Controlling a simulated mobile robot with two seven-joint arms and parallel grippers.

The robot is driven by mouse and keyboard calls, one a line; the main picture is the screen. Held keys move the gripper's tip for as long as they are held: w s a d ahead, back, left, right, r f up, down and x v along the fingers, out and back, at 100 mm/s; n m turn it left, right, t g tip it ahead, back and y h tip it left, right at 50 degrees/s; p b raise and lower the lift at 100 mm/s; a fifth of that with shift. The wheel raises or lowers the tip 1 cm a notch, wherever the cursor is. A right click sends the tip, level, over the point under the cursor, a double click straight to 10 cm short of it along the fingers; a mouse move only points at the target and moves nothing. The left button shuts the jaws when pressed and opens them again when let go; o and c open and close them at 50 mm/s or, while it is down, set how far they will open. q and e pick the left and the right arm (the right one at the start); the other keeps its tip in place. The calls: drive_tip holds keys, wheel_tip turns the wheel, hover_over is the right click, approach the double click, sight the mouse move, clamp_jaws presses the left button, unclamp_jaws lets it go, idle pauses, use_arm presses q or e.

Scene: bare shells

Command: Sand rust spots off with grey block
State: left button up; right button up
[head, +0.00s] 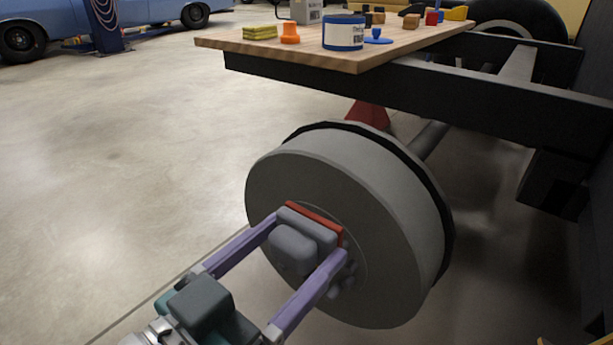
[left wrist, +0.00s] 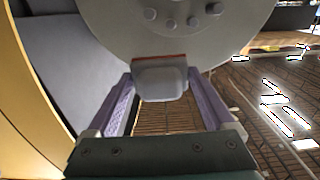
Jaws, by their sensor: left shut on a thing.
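My left gripper (head: 310,236) is shut on a grey block (head: 292,248) with a red layer on its far face. In the left wrist view the block (left wrist: 160,84) sits between the purple fingers, its red edge toward the drum. The large grey brake drum (head: 400,215) stands upright on the axle, and its flat face (head: 275,185) is in front of the block. The block is at or very close to the drum's face near the hub; I cannot tell if it touches. I can make out no rust spots on the visible drum surface. My right gripper is out of view.
A wooden board (head: 225,43) on the black frame rail (head: 420,90) holds a blue can (head: 343,33), an orange piece (head: 290,34), yellow pads (head: 260,33) and other small items. A red stand (head: 368,114) is behind the drum. Floor at left is clear.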

use_arm(q)
drive_tip(key=shift+p+v, duration=0.7)
drive_tip(key=shift+v, duration=0.85)
